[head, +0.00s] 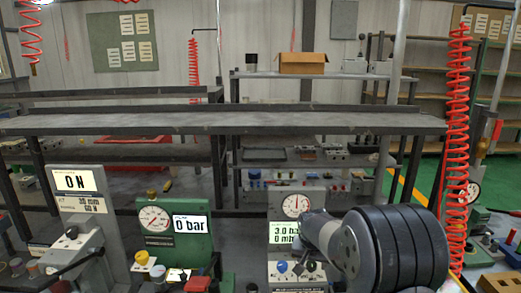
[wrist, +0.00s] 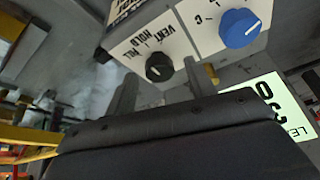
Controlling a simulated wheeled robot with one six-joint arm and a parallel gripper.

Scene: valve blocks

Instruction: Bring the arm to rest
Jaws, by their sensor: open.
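My arm (head: 395,248) reaches in at the lower right of the head view, over the right side of a grey valve block (head: 283,253). This block has a round gauge, a lit display, a blue knob (head: 282,267) and a darker knob beside it. In the wrist view, my gripper (wrist: 163,82) is open, its two fingers apart. Beyond them is the black knob (wrist: 159,67), marked VENT and HOLD, with the blue knob (wrist: 239,28) to its right. No contact with the black knob shows, but the exact gap is hard to tell. The head view does not show the fingertips clearly.
A green block (head: 172,235) reading 0 bar and a grey press-like block (head: 80,215) reading 0 N stand to the left. A red coiled hose (head: 458,130) hangs at the right. A long empty bench (head: 230,123) crosses behind.

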